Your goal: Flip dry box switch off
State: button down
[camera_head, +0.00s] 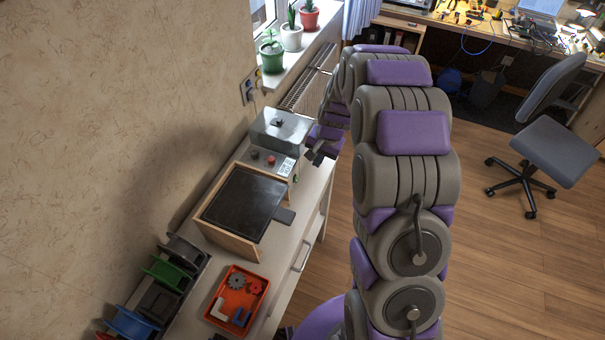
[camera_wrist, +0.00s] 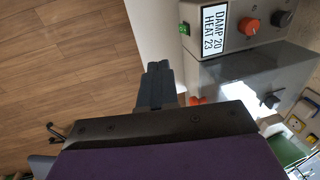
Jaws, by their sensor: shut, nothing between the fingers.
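The dry box is a grey metal unit (camera_head: 281,132) on the counter by the wall. In the wrist view its panel (camera_wrist: 228,40) shows a label reading "DAMP 20 HEAT 23", an orange-red knob (camera_wrist: 250,26) and a dark knob (camera_wrist: 282,18). A small green switch (camera_wrist: 184,29) sits at the panel's edge beside the label; I cannot tell its position. My gripper (camera_wrist: 158,70) is shut and empty, a little apart from the panel in that picture.
A wooden box with a black top (camera_head: 243,203) stands in front of the unit. An orange tray (camera_head: 216,312) with small parts and several spools (camera_head: 165,272) lie nearer. Potted plants (camera_head: 291,37) line the sill. Open floor (camera_head: 490,250) is at the right.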

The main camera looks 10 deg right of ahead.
aim_at(296, 179)
jog(key=shift+f, duration=0.15)
jog(key=f, duration=0.3)
jog(key=a+f+b, duration=0.1)
jog(key=f, duration=0.3)
jog(key=w+f+b, duration=0.1)
jog(key=f, duration=0.2)
jog(key=shift+a+f, duration=0.15)
jog(key=shift+a, duration=0.15)
jog(key=shift+w+a+f+b, duration=0.2)
jog(key=shift+w+a+b, duration=0.1)
jog(key=shift+w+a, duration=0.2)
jog(key=shift+w+a+f+b, duration=0.15)
jog(key=shift+w+a+b, duration=0.15)
jog(key=shift+a, duration=0.2)
jog(key=shift+w+a+f, duration=0.1)
jog(key=shift+w+a, duration=0.25)
jog(key=shift+a, duration=0.1)
